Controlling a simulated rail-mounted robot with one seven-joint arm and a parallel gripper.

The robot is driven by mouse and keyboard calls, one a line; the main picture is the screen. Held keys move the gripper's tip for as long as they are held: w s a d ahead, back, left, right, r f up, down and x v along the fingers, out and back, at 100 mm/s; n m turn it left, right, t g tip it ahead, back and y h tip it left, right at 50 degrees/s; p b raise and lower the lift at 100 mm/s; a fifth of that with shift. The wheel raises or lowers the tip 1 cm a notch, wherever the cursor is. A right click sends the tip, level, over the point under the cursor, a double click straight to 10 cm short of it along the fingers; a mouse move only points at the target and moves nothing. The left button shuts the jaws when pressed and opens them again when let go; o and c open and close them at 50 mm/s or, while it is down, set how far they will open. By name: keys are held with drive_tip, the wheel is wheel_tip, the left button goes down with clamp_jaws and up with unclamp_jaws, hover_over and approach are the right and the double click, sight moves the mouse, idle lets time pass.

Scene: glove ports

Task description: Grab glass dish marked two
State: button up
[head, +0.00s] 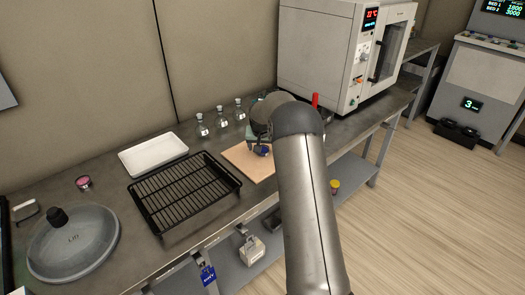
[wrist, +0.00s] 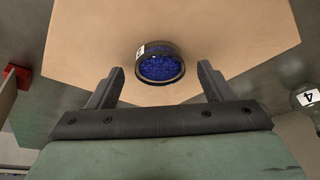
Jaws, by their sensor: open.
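A small round glass dish (wrist: 160,68) with blue contents sits on a tan board (wrist: 90,40) in the wrist view. It has a white label on its upper left rim; I cannot read the mark. My gripper (wrist: 161,69) is open, with one finger on each side of the dish and a gap on both sides. In the head view the blue dish (head: 263,151) shows at the end of my arm, on the board (head: 242,160). My arm hides part of the board there, and my gripper is mostly hidden.
Several small flasks (head: 221,121) stand behind the board, and one flask marked 4 (wrist: 306,98) is at the right in the wrist view. A black rack (head: 184,193), a white tray (head: 153,153) and a grey lid (head: 73,246) lie left. A large oven (head: 325,50) stands behind right.

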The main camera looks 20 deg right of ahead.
drive_tip(key=shift+w+f, duration=0.1)
drive_tip(key=shift+f, duration=0.15)
drive_tip(key=c, duration=1)
drive_tip(key=shift+r, duration=0.2)
drive_tip(key=shift+c, duration=0.2)
